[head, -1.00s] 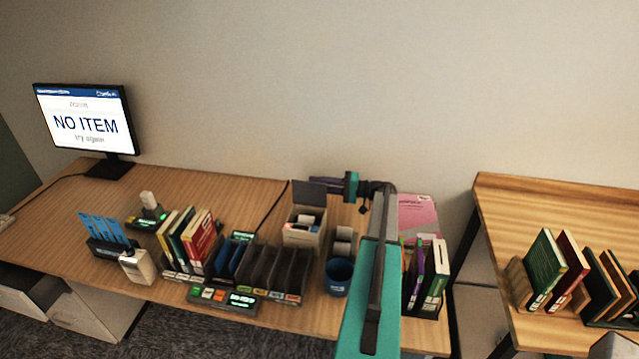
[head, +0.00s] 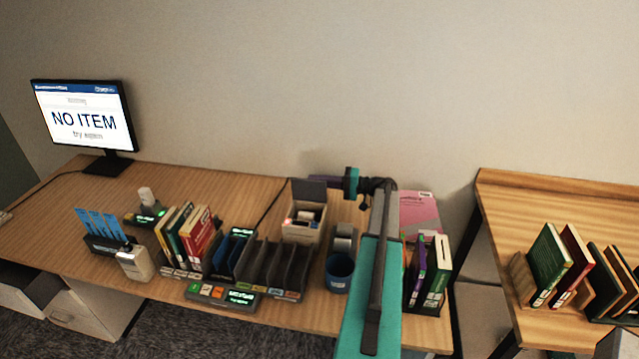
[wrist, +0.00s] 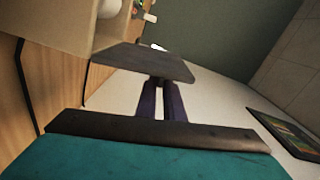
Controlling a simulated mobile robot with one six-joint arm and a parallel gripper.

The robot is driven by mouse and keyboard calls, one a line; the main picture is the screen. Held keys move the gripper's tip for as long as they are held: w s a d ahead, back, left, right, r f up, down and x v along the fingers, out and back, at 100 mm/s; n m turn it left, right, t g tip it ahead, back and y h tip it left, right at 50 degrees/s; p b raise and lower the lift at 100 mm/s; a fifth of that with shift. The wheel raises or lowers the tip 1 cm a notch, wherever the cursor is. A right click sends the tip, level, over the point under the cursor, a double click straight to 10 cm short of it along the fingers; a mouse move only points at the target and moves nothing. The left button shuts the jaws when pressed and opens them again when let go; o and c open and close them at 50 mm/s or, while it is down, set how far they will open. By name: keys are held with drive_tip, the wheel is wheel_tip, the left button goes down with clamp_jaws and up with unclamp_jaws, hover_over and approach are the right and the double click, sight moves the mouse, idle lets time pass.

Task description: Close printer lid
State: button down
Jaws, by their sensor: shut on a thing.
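The printer (head: 301,233) is a small beige box near the back of the desk, with a white paper roll inside. Its dark lid (head: 308,191) stands open and upright at the box's back edge. My gripper (head: 322,181) reaches in from the right, level with the lid's upper edge. In the wrist view, my gripper's purple fingers (wrist: 158,84) are closed on the edge of the dark lid (wrist: 138,60). The beige printer body (wrist: 60,25) shows at upper left there. The exact contact at the fingertips is partly hidden by the lid.
A blue cup (head: 339,274) and a roll holder (head: 345,241) stand right of the printer. A dark slotted rack (head: 272,268) stands in front of it. Books (head: 428,275) stand right of my arm. The desk behind and left of the printer is clear.

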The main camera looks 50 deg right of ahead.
drive_tip(key=shift+s+a+f+b, duration=0.25)
drive_tip(key=shift+a+b, duration=0.15)
drive_tip(key=shift+b, duration=0.55)
drive_tip(key=shift+s+a+r+b, duration=0.1)
drive_tip(key=shift+a+r+b, duration=0.1)
drive_tip(key=shift+b, duration=0.1)
drive_tip(key=c, duration=1.9)
unclamp_jaws()
drive_tip(key=shift+r, duration=0.1)
drive_tip(key=shift+d, duration=0.1)
drive_tip(key=b+v, duration=0.3)
drive_tip(key=v, duration=1.1)
drive_tip(key=shift+c, duration=0.4)
